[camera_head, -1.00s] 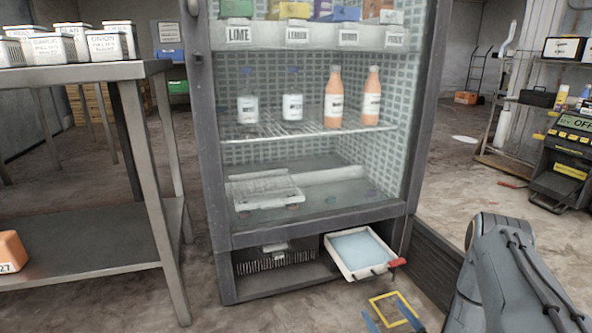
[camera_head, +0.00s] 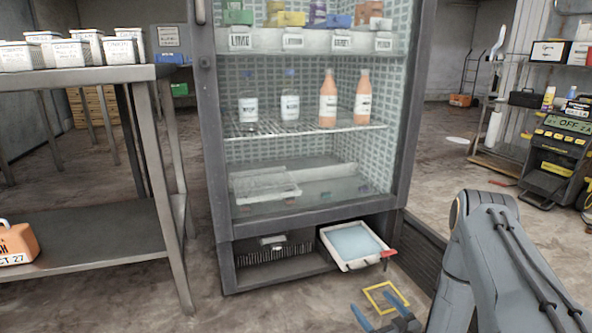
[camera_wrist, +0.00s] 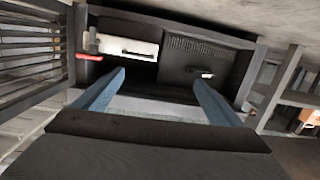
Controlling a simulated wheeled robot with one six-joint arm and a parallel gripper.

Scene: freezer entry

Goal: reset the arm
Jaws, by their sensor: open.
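My gripper (camera_head: 382,314) is low in the head view, in front of the cabinet's lower right corner. Its two blue fingers are spread apart with nothing between them. In the wrist view my gripper (camera_wrist: 158,82) also shows open and empty, pointing toward the cabinet's dark base. My grey arm (camera_head: 480,230) reaches down at the lower right. A white tray (camera_head: 349,265) with a pale blue inside and a red part at its corner sticks out, tilted, from the cabinet's base opening, beyond my gripper.
The glass-fronted cabinet (camera_head: 221,227) holds bottles and bins. A metal table (camera_head: 90,76) with white tubs stands left, an orange container (camera_head: 20,246) on its lower shelf. A yellow square outline (camera_head: 370,291) marks the floor by my gripper. Open floor lies right, before shelving and a dark machine (camera_head: 556,160).

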